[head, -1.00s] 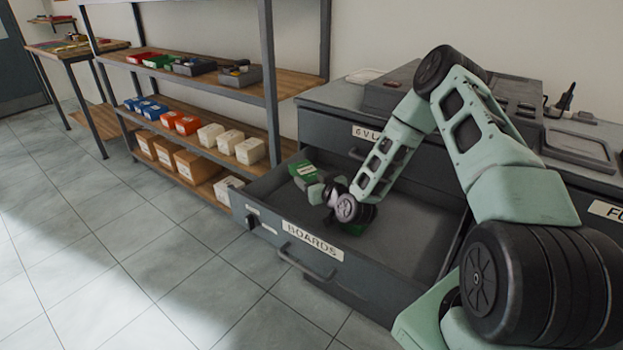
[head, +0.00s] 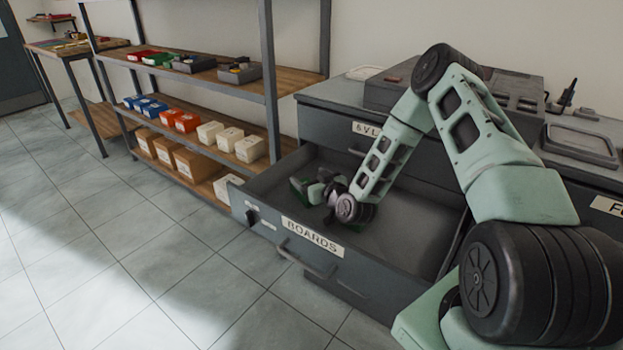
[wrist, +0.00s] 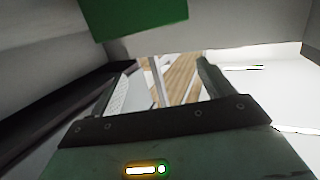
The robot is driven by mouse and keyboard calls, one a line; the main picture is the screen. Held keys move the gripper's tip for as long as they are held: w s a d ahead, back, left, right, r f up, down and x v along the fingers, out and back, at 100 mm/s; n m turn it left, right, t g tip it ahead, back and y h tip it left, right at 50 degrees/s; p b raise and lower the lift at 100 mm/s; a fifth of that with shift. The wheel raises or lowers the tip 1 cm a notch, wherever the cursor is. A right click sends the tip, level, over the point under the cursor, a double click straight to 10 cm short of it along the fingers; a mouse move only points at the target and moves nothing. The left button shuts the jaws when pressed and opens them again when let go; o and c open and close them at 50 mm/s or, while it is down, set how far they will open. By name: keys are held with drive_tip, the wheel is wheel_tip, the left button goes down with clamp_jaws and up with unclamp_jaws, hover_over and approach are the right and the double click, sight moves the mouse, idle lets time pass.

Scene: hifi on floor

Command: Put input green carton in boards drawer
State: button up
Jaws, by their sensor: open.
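The boards drawer (head: 312,236) is pulled out from the grey cabinet, its label facing the front. My gripper (head: 318,192) is inside the drawer space, near its left side. I cannot tell whether the carton rests fully flat.
The shelf rack (head: 196,80) with bins and several cartons stands left of the drawer. A closed drawer is above the open one. The drawer floor (head: 405,225) is bare to the right of my arm. Tiled floor in front is clear.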

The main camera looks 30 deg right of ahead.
drive_tip(key=shift+r, duration=0.1)
drive_tip(key=shift+r+p, duration=0.3)
drive_tip(key=shift+p, duration=0.05)
drive_tip(key=shift+r+p, duration=0.5)
drive_tip(key=shift+r, duration=0.05)
drive_tip(key=s+r+b, duration=0.1)
drive_tip(key=s+b, duration=0.1)
drive_tip(key=s, duration=1)
drive_tip(key=shift+a, duration=0.25)
drive_tip(key=shift+w, duration=0.1)
